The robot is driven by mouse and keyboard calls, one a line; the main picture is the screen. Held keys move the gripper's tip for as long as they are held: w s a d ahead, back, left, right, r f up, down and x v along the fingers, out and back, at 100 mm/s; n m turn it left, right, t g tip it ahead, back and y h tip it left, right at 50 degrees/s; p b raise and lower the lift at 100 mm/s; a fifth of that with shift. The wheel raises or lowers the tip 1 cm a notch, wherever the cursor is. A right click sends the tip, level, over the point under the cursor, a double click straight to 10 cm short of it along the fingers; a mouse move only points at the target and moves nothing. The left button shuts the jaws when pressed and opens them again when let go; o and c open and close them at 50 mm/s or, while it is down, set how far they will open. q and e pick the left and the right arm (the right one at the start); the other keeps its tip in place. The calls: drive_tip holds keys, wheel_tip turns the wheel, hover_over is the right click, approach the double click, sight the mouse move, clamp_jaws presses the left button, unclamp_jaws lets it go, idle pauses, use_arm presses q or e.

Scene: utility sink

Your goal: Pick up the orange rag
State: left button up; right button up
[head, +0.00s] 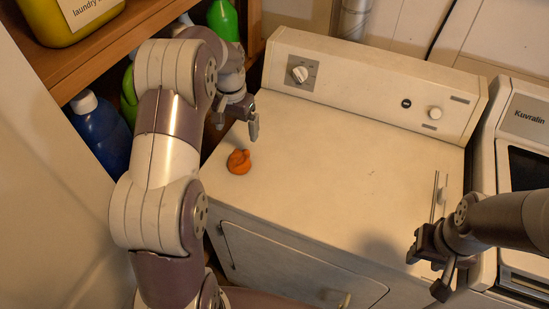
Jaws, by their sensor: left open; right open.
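The orange rag (238,162) lies crumpled in a small heap on the left part of the white dryer top (330,150). My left gripper (236,124) is above and behind the rag, at the left edge of the dryer top, with its fingers apart and nothing between them. It does not touch the rag. My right gripper (428,272) is at the front right corner of the dryer, open and empty, far from the rag.
A control panel with a knob (300,74) rises along the dryer's back. A second machine (520,130) stands at the right. Shelves at the left hold a yellow laundry container (65,22), a blue bottle (100,130) and green bottles. The dryer's middle is clear.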

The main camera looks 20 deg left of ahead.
sight(240, 160)
use_arm(q)
drive_tip(key=f, duration=0.4)
drive_tip(key=f+p, duration=0.1)
drive_tip(key=f, duration=0.3)
drive_tip(key=f+p, duration=0.1)
drive_tip(key=f, duration=0.3)
drive_tip(key=shift+s+d, duration=0.1)
drive_tip(key=shift+s, duration=0.3)
drive_tip(key=shift+w+f, duration=0.1)
drive_tip(key=shift+f, duration=0.2)
drive_tip(key=shift+r, duration=0.1)
drive_tip(key=c, duration=1.2)
drive_tip(key=shift+r, duration=0.1)
drive_tip(key=shift+r, duration=0.25)
drive_tip(key=r+b, duration=0.1)
drive_tip(key=r, duration=0.1)
drive_tip(key=d+r, duration=0.1)
drive_tip(key=shift+r+b, duration=0.35)
drive_tip(key=shift+b, duration=0.05)
drive_tip(key=shift+c, duration=0.2)
drive_tip(key=d+r+b, duration=0.2)
drive_tip(key=d+r, duration=0.4)
drive_tip(key=d, duration=0.4)
drive_tip(key=shift+d+r, duration=0.3)
drive_tip(key=shift+d, duration=0.05)
